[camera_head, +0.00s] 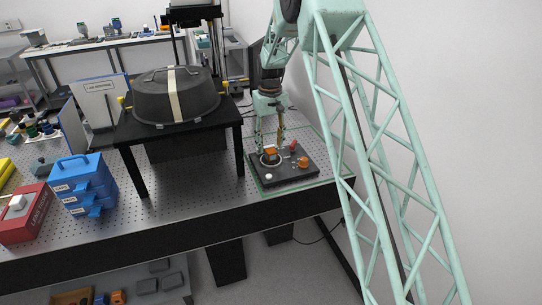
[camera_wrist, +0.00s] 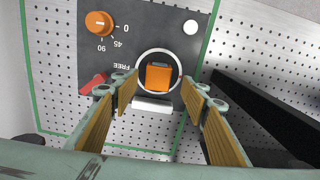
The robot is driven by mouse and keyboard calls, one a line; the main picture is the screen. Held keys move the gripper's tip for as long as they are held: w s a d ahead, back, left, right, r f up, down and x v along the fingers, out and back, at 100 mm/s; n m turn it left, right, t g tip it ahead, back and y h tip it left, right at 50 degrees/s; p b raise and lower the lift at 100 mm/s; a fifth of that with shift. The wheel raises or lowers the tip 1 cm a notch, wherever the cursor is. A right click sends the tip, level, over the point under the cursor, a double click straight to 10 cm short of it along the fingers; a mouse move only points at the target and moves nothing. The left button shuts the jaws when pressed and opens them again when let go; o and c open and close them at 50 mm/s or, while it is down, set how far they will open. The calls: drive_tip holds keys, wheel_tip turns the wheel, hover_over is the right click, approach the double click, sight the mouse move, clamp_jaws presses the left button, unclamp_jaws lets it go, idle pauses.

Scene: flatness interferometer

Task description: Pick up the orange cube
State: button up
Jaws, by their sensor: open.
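The orange cube (camera_wrist: 159,77) sits inside a white-rimmed round recess in a dark panel (camera_wrist: 140,28) in the wrist view. It also shows small in the head view (camera_head: 271,151), partly hidden by the gripper. My gripper (camera_wrist: 160,90) is open, with its two wood-toned fingers to the left and right of the cube and nothing between them touching it. In the head view my gripper (camera_head: 271,146) points down over the panel.
The panel also bears an orange knob (camera_wrist: 99,23), a red lever (camera_wrist: 93,84) and a white button (camera_wrist: 191,27). A black table leg or bar (camera_wrist: 262,112) lies to the right. A black domed cover (camera_head: 174,95) on a stand is left of my arm.

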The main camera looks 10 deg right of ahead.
sight(271, 150)
drive_tip(key=shift+d+f, duration=0.15)
drive_tip(key=shift+f, duration=2.45)
drive_tip(key=c, duration=1)
drive_tip(key=shift+r, duration=0.15)
drive_tip(key=shift+r, duration=4.85)
